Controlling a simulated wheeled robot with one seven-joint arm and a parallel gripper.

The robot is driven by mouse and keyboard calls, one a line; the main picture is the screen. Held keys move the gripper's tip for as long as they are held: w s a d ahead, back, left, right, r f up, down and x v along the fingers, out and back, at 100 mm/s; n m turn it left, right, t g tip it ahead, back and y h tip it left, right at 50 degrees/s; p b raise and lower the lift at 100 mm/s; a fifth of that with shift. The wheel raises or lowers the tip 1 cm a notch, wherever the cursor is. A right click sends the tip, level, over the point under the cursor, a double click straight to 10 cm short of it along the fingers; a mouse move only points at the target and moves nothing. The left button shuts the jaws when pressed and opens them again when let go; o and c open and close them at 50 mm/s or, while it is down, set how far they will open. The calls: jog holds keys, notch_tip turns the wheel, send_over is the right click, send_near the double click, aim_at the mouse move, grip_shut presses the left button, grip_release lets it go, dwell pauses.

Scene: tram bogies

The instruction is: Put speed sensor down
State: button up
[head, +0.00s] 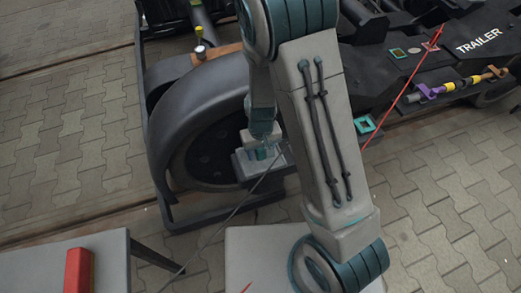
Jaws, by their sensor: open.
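My gripper (262,155) is in front of the black wheel cover and low beside the wheel (205,155). It is open. Its fingertips are small in the picture and partly merge with the grey block around them, so I cannot tell whether anything touches them. I cannot pick out the speed sensor with certainty. A small metal cylinder with a yellow cap (200,47) stands upright on a copper-coloured bracket at the top of the wheel cover, apart from my gripper. My arm hides part of the bogie behind it.
A grey table (40,268) with a red block (79,270) is at the lower left. The black trailer bogie frame (450,65) fills the upper right. A red line (395,112) and a thin dark line (222,222) cross the view. Paving (60,145) is clear at left.

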notch_tip(320, 180, up, 11)
jog(key=p, duration=0.3)
jog(key=shift+p, duration=0.35)
jog(key=s+d+r+m, duration=0.1)
jog(key=s+d+r, duration=0.5)
jog(key=r, duration=0.2)
jog(key=s+d+r+m+t, duration=0.1)
jog(key=s+d+r+m, duration=0.1)
jog(key=s+d+r, duration=0.4)
notch_tip(320, 180, up, 3)
jog(key=shift+r+t, duration=0.15)
jog(key=shift+t, duration=0.15)
jog(key=shift+d+r, duration=0.1)
